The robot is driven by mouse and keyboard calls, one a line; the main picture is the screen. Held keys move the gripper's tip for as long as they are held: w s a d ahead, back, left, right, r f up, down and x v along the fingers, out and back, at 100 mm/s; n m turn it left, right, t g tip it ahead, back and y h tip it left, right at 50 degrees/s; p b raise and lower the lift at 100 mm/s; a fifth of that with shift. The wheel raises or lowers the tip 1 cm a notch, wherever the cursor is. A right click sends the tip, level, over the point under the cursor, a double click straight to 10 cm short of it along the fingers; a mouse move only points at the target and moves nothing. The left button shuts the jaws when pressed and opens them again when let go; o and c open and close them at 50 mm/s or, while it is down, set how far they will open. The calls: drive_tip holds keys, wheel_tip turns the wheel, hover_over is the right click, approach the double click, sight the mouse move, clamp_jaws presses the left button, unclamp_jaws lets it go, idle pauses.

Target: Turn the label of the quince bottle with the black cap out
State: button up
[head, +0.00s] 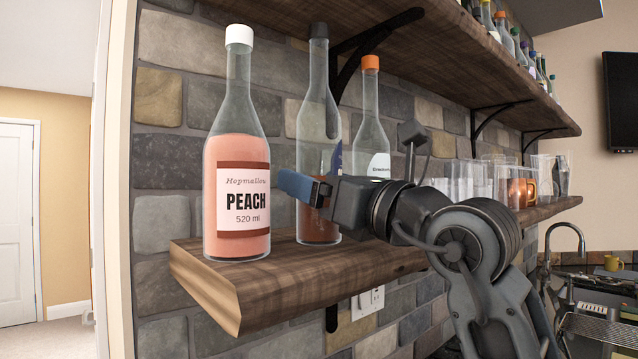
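The bottle with the black cap (317,95) stands upright on the lower wooden shelf, between two other bottles. It is clear glass with a little reddish-brown liquid at the bottom. Only a dark blue sliver of its label shows at its right edge, so no name can be read. My gripper (297,186) is in front of its lower body, with blue finger pads pointing left. It hides part of the bottle. I see it side-on and cannot tell whether it is open or touches the glass.
A white-capped bottle labelled PEACH (236,165) stands left, near the end of the lower shelf (290,285). An orange-capped bottle (371,115) stands right, partly behind my arm. Several clear glasses (468,180) stand farther right. An upper shelf (450,50) with bottles hangs above.

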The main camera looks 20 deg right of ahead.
drive_tip(key=shift+f+n+g+y+b, duration=0.15)
drive_tip(key=shift+n+g+y+b, duration=0.9)
drive_tip(key=shift+y, duration=1.05)
drive_tip(key=shift+n+g+y, duration=0.35)
drive_tip(key=shift+n+y, duration=0.05)
drive_tip(key=shift+n, duration=0.15)
drive_tip(key=shift+c, duration=0.5)
drive_tip(key=c, duration=0.7)
drive_tip(key=shift+r+p, duration=0.2)
drive_tip(key=shift+p, duration=0.3)
drive_tip(key=shift+m+t+h+p, duration=0.4)
drive_tip(key=shift+h+p, duration=0.2)
drive_tip(key=shift+a+f+m+t+h, duration=0.15)
drive_tip(key=shift+m+t+h, duration=0.6)
drive_tip(key=shift+h, duration=0.45)
drive_tip(key=shift+m+t+h, duration=0.25)
drive_tip(key=shift+m+h, duration=0.2)
drive_tip(key=shift+h, duration=0.25)
